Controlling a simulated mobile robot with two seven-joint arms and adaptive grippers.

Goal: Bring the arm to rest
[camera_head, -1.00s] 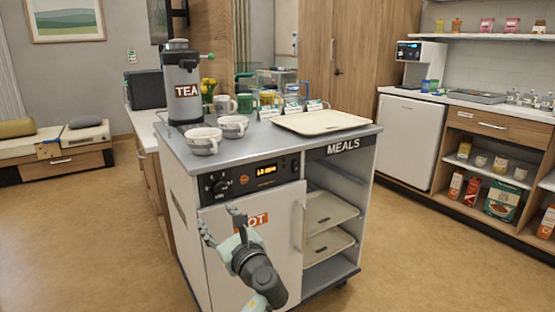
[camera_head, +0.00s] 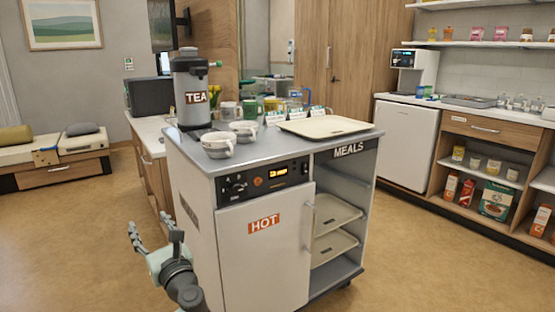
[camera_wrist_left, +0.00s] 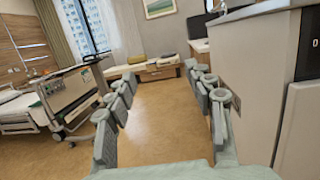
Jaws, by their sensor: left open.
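My left gripper (camera_head: 154,241) is low at the left of the meal cart (camera_head: 262,262) in the head view, in front of the cart's left side. Its fingers are spread and nothing is between them. In the left wrist view the open fingers (camera_wrist_left: 168,105) frame bare floor, with the cart's side close on the right. My right gripper is in neither view.
The cart carries a tea urn (camera_head: 192,95), bowls (camera_head: 219,144), mugs and a beige tray (camera_head: 325,126). A counter with shelves (camera_head: 490,150) stands at the right. The left wrist view shows a bed (camera_wrist_left: 60,100). Floor (camera_head: 70,240) left of the cart is clear.

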